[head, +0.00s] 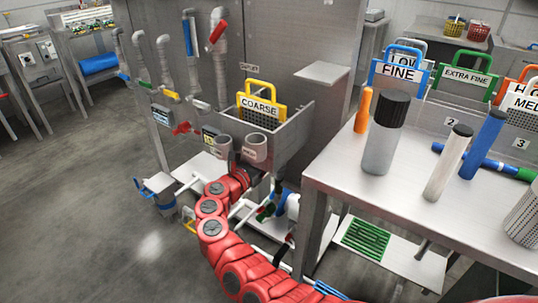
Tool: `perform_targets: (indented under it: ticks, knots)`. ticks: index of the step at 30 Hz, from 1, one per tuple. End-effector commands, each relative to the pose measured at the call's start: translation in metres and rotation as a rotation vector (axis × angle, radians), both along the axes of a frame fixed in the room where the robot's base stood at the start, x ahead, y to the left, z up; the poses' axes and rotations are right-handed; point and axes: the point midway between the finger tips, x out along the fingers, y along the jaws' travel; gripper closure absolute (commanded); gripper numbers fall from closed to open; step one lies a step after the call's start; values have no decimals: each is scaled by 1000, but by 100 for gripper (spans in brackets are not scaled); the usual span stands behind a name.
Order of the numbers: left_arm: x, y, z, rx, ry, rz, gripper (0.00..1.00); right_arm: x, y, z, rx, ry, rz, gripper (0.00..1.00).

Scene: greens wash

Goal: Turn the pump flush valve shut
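A blue and white pump-like body (290,205) stands low under the sink, partly hidden by the table. A green valve handle (265,212) is beside it, and a black handle (284,250) is lower on the piping. I cannot tell which handle is the pump flush valve, or its exact setting. My red segmented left arm (212,228) reaches up from the bottom edge, its far end below the sink near the pump. Its fingers are not distinguishable there, so I cannot tell whether they touch anything. My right gripper is not in view.
The steel sink (302,125) holds a yellow-framed COARSE screen (262,101) above the piping. A steel table (335,170) with bottles and a green grate (366,238) on a low shelf stand right. Other pipes carry red, blue and yellow handles.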

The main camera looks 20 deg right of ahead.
Motion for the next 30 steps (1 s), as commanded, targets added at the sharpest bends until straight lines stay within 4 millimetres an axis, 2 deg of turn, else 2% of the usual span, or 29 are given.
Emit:
perform_targets:
  ticks: [2, 11, 30]
  knots:
    - [0, 0, 0, 0, 0, 0, 50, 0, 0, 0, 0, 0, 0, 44]
    - [0, 0, 0, 0, 0, 0, 50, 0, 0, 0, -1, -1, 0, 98]
    - [0, 0, 0, 0, 0, 0, 50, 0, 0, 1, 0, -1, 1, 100]
